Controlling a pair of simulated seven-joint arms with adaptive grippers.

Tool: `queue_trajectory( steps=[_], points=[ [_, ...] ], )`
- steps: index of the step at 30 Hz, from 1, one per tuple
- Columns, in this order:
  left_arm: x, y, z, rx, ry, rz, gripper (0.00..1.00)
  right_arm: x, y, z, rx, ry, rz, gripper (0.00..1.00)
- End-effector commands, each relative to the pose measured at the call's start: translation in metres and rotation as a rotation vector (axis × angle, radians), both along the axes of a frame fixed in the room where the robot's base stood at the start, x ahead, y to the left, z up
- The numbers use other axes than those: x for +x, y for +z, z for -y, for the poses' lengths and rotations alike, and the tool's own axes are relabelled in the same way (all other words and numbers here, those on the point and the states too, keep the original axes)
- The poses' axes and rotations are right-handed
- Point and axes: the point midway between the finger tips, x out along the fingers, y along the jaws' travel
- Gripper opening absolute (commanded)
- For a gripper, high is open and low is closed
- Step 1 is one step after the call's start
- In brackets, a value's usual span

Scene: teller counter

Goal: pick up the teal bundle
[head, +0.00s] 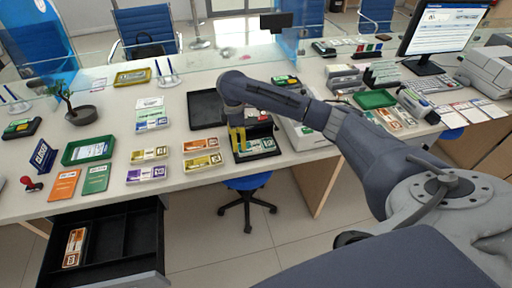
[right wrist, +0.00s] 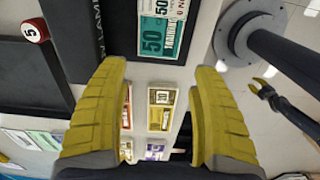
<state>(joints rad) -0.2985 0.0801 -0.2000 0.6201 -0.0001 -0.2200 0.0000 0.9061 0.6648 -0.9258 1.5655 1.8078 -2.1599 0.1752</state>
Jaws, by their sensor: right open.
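The teal bundle (right wrist: 163,30), printed with 50, lies on a black tray at the top of the right wrist view. In the head view the teal bundle (head: 264,145) shows just right of my right gripper, on the small black tray (head: 253,157). My right gripper (head: 238,138) points down over the tray's left part. Its two yellow fingers are wide apart and empty in the right wrist view (right wrist: 160,95). A small dark gripper with yellow tips, likely my left (right wrist: 262,82), shows at the right of that view, too small to read.
Several yellow, orange and purple bundles (head: 201,163) lie left of my right gripper. A larger black tray (head: 207,108) stands behind it. An open drawer (head: 105,240) holds an orange bundle (head: 74,247). A glass screen runs along the back. The counter's front edge is close.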

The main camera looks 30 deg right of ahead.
Motion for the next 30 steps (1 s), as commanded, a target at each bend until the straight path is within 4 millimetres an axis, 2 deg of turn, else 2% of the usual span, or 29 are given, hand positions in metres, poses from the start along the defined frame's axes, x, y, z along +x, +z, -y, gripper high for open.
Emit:
queue_trajectory(
  steps=[11,21,30],
  points=[
    [-0.001,0.000,0.000,-0.001,0.000,-0.001,0.33,0.000,-0.021,0.001,0.001,-0.001,-0.002,0.65],
    [-0.001,0.000,0.000,-0.001,0.000,-0.001,0.33,0.001,-0.058,0.004,0.001,-0.002,-0.002,0.65],
    [-0.002,0.000,0.000,-0.001,0.000,-0.001,0.33,0.002,-0.064,0.004,0.000,-0.001,0.000,0.65]
  ],
)
